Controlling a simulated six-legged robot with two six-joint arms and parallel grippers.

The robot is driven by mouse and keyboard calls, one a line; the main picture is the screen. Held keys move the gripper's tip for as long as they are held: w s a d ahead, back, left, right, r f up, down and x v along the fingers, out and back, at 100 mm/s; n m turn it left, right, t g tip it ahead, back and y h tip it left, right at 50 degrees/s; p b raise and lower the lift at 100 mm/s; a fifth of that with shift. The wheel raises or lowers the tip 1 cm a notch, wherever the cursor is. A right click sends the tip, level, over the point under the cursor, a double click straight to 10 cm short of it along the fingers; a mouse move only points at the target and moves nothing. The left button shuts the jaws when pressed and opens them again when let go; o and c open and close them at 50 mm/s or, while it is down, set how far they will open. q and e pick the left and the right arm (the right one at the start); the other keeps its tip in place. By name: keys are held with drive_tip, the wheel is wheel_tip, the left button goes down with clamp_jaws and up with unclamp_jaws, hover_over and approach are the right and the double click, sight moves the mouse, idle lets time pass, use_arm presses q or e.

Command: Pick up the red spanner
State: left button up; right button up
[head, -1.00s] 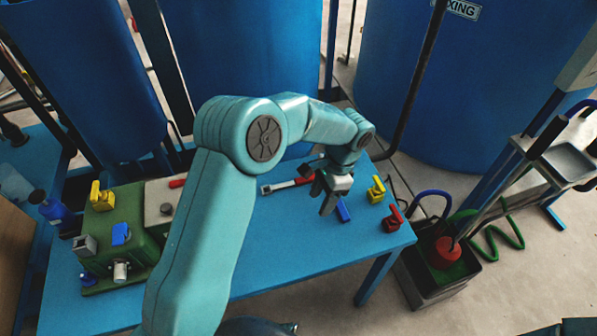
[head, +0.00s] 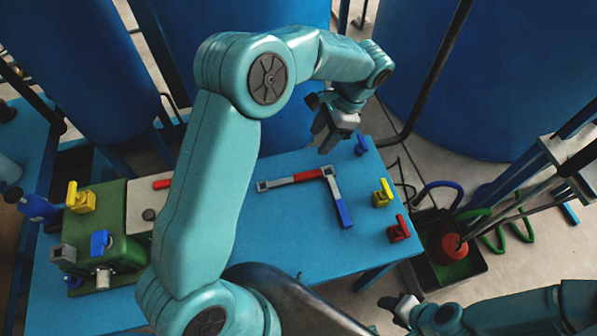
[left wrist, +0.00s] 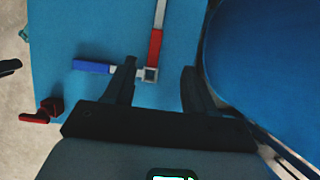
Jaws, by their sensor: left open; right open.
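The red spanner (head: 285,181) lies on the blue table, its grey head to the left and its red handle to the right. The blue spanner (head: 341,208) lies at an angle to it, its grey head close by the red handle's end; whether they touch I cannot tell. My left gripper (head: 326,140) is open and empty above the table's far side, beyond the red handle. In the left wrist view the red handle (left wrist: 155,46) and the blue spanner's head show between and ahead of the open fingers (left wrist: 158,68). My right gripper (head: 398,308) is open at the lower right, off the table.
Yellow (head: 382,194), red (head: 398,230) and blue (head: 361,146) valve-like pieces stand along the table's right edge. A green machine (head: 105,235) stands at left. Large blue tanks (head: 450,80) rise behind. A black bin (head: 445,265) stands at right.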

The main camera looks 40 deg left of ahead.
use_arm(q)
hover_over(296, 177)
drive_tip(key=w+d, duration=0.1)
drive_tip(key=w, duration=0.1)
drive_tip(key=f, duration=0.9)
drive_tip(key=shift+s+d+f, duration=0.1)
drive_tip(key=shift+d+f, duration=0.1)
drive_tip(key=shift+f, duration=0.05)
drive_tip(key=x, duration=0.5)
drive_tip(key=shift+d+f+p, duration=0.15)
drive_tip(key=shift+p, duration=0.2)
clamp_jaws()
